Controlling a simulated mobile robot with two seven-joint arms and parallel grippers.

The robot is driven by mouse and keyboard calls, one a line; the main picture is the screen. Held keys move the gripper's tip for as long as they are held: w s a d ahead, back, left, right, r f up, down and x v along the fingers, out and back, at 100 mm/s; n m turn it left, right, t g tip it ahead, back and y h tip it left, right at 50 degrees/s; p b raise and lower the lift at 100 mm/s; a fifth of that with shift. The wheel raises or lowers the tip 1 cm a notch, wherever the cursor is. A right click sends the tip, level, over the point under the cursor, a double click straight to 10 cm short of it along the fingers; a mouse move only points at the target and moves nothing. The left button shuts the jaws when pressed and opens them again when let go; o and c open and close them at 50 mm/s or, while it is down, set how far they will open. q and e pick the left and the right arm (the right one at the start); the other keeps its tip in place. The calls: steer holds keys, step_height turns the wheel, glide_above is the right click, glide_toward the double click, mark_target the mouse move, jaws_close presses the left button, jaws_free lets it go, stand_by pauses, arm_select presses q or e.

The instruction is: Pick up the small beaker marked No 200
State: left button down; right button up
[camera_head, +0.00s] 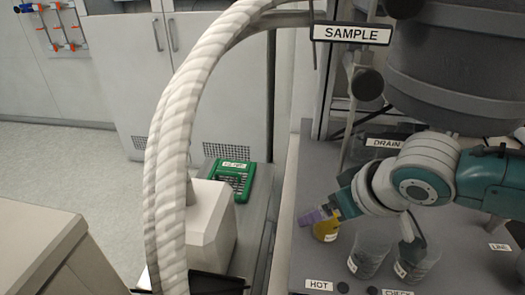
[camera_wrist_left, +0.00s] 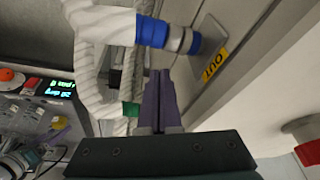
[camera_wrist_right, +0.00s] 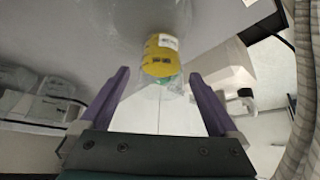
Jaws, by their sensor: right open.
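A small clear beaker with yellow contents (camera_head: 326,231) stands on the grey bench top in the head view, partly hidden by my right gripper (camera_head: 313,217). In the right wrist view the beaker (camera_wrist_right: 163,58) lies ahead, between my right gripper's (camera_wrist_right: 157,73) spread fingers, which do not appear to squeeze it. It bears a white label too small to read, so I cannot confirm the No 200 mark. My left gripper (camera_wrist_left: 160,75) shows in the left wrist view with its fingers together and nothing visible between them. It is not seen in the head view.
A large grey vessel (camera_head: 450,60) hangs above. A thick white hose (camera_head: 172,140) crosses the head view. An OUT label (camera_wrist_left: 214,65) is near my left gripper.

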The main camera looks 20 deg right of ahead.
jaws_close()
stand_by(0.8)
steer(key=shift+r, duration=0.1)
